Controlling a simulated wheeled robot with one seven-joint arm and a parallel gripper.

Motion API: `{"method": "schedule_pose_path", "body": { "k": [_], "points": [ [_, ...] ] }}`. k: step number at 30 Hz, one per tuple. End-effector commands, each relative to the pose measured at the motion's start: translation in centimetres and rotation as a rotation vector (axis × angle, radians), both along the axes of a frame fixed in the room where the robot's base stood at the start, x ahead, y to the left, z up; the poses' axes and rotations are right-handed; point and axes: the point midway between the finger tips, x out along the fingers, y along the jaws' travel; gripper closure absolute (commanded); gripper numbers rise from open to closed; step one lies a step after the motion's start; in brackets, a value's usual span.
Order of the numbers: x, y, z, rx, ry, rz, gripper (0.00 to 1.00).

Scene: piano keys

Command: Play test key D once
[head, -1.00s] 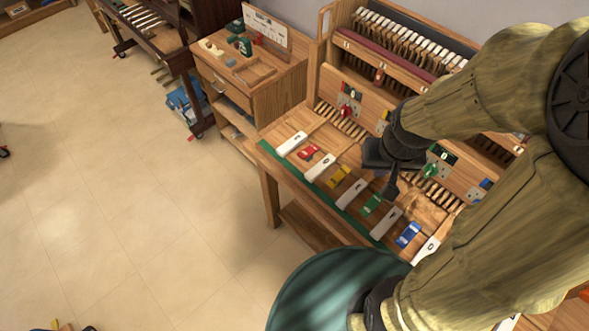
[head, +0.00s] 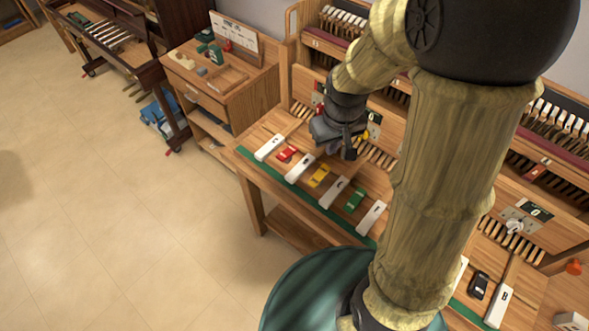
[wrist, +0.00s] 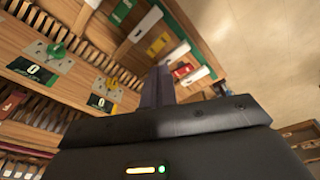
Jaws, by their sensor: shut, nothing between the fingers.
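A row of test keys runs along the bench front in the head view: white keys, such as the leftmost (head: 269,147), the second (head: 299,168) and the third (head: 333,192), alternate with a red key (head: 288,154), a yellow key (head: 319,176) and a green key (head: 355,199). I can read no letter D; only a B shows on a white key (head: 499,306) at far right. My gripper (head: 334,150) is shut and empty, behind the red and yellow keys in the picture, seemingly above the bench. In the wrist view its fingers (wrist: 157,88) point toward the keys, beside the red key (wrist: 182,71).
An upright panel with counters (wrist: 38,70) and coloured knobs stands behind the keys, close to my gripper. A wooden side cabinet (head: 257,100) stands left of the bench. Open floor (head: 120,240) lies at left. My arm hides keys right of the middle.

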Motion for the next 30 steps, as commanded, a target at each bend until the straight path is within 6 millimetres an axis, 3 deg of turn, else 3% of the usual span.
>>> {"method": "schedule_pose_path", "body": {
  "k": [1,6,12,30],
  "points": [
    [1.9,1.0,-1.9,-0.008,0.022,0.066,1.0],
    [7.2,4.3,-6.3,-0.034,0.087,0.297,1.0],
    [10.8,7.3,-10.1,-0.051,0.138,0.489,1.0],
    [11.3,7.8,-11.4,-0.053,0.15,0.525,1.0]
  ]
}}
